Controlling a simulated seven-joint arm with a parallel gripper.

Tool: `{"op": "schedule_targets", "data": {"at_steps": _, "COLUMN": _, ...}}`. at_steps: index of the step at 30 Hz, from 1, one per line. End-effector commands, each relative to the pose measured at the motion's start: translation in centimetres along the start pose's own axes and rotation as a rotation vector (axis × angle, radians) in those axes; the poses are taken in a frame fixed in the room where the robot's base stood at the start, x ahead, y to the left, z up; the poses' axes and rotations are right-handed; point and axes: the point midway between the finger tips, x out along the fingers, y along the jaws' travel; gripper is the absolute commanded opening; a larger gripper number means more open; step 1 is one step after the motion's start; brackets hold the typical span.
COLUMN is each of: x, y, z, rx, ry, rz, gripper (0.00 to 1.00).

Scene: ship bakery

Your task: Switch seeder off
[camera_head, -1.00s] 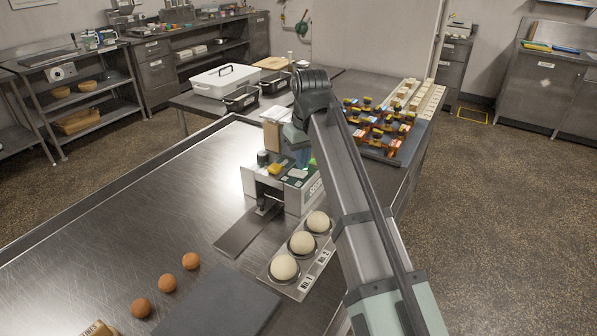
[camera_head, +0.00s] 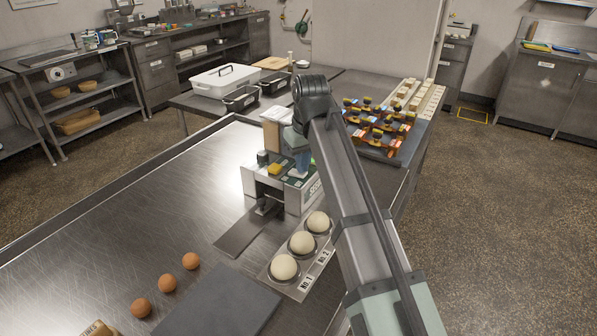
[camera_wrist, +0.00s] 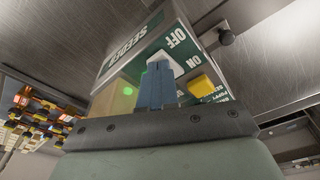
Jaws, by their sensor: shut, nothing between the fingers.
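The seeder (camera_head: 305,200) is a white and green box on the steel table. In the wrist view, its panel (camera_wrist: 138,40) reads SEEDER and OFF. A white switch (camera_wrist: 165,62) sits beside the OFF label, with a yellow button (camera_wrist: 201,85) to its right. A green light (camera_wrist: 127,91) glows left of my fingers. My gripper (camera_wrist: 158,68) is shut and empty, its blue fingertips at the white switch and partly covering it. I cannot tell whether they touch it. In the head view, my gripper (camera_head: 303,170) is over the seeder's top.
A tray (camera_head: 318,268) with three dough balls lies in front of the seeder. Several brown balls (camera_head: 168,283) and a dark mat (camera_head: 222,305) lie nearer. A rack of orange and yellow pieces (camera_head: 378,127) stands behind right. The table's left side is clear.

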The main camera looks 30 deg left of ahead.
Motion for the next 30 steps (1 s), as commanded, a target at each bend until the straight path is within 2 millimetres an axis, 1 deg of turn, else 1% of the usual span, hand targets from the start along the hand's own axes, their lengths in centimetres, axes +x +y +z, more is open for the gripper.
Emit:
{"op": "schedule_targets", "data": {"at_steps": 15, "x": 0.7, "y": 0.0, "z": 0.1, "rx": 0.0, "ry": 0.0, "rz": 0.0, "gripper": 0.0}}
{"op": "schedule_targets", "data": {"at_steps": 19, "x": 0.6, "y": 0.0, "z": 0.1, "rx": 0.0, "ry": 0.0, "rz": 0.0, "gripper": 0.0}}
{"op": "schedule_targets", "data": {"at_steps": 23, "x": 0.1, "y": 0.0, "z": 0.0, "rx": 0.0, "ry": 0.001, "rz": 0.0, "gripper": 0.0}}
{"op": "schedule_targets", "data": {"at_steps": 30, "x": -1.3, "y": 0.0, "z": -0.3, "rx": 0.0, "ry": 0.001, "rz": 0.0, "gripper": 0.0}}
